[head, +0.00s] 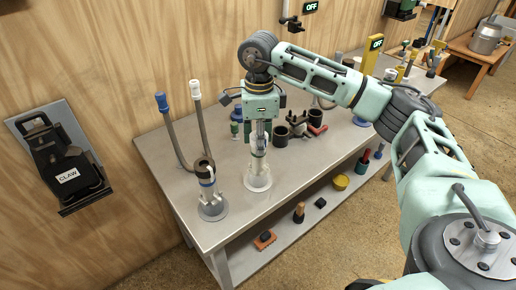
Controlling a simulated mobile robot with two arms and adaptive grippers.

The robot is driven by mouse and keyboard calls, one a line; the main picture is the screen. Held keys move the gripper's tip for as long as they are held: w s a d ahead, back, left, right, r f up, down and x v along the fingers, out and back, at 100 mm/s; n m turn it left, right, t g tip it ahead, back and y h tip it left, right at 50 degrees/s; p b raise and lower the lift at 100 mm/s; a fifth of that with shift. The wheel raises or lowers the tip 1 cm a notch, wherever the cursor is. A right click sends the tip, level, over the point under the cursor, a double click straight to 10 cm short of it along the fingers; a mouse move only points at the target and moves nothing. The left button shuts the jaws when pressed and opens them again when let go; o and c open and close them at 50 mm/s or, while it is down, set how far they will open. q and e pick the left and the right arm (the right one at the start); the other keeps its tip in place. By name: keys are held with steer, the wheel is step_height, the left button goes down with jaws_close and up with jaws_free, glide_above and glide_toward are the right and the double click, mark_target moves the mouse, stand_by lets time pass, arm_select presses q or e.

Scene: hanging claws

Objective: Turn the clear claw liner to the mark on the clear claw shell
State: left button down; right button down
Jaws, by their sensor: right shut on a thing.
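The clear claw shell (257,179) stands upright near the table's front edge, on a pale round foot. The clear claw liner (259,150) shows in its upper part, directly under my right gripper. My right gripper (260,134) points straight down and is shut on the top of the clear claw liner. The fingers hide part of the liner, and the mark on the shell is too small to make out. My left gripper is not in view.
A second claw (208,190) with a dark top stands close on the left, beside hoses with blue and white ends (161,102). Dark cups (281,137) and small tools stand to the right on the grey table (225,231). A black holder labelled CLAW (62,165) hangs on the wall.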

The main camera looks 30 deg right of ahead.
steer(key=c, duration=1.2)
jaws_free()
steer(key=shift+o, duration=0.4)
steer(key=shift+r+p, duration=1.4)
steer(key=shift+r, duration=0.65)
